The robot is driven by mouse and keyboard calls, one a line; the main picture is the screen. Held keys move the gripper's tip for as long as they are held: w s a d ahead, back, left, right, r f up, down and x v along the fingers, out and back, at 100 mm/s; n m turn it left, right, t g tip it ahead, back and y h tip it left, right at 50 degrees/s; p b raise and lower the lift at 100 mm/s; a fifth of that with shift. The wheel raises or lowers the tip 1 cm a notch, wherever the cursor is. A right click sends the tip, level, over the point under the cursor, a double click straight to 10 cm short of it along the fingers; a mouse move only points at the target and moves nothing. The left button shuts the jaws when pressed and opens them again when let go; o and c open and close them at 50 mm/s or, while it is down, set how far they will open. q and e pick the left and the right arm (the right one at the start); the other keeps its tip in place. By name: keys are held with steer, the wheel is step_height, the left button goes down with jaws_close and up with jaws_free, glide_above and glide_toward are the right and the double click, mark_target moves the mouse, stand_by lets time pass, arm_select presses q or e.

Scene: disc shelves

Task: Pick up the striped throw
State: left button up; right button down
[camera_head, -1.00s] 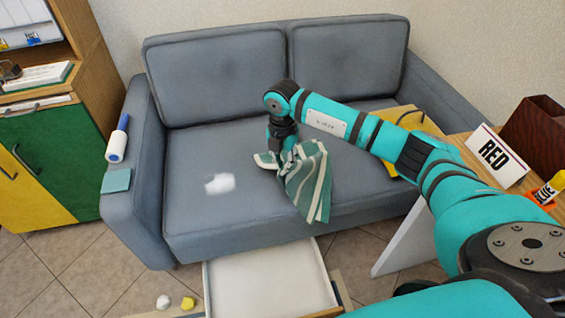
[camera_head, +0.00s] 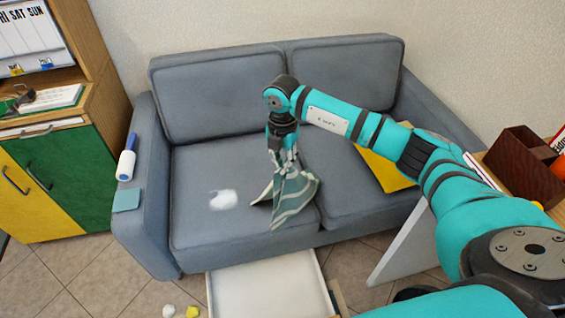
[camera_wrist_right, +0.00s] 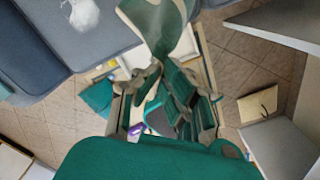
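My left gripper is not in view.
The grey sofa (camera_head: 190,165) has a white fluffy lump (camera_head: 223,200) on its left seat and a lint roller (camera_head: 127,160) on its left arm. An open white drawer (camera_head: 265,285) is in front. A brown box (camera_head: 525,165) stands on the right.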

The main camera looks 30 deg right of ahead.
step_height(320, 180, up, 26)
steer(key=p, duration=1.8)
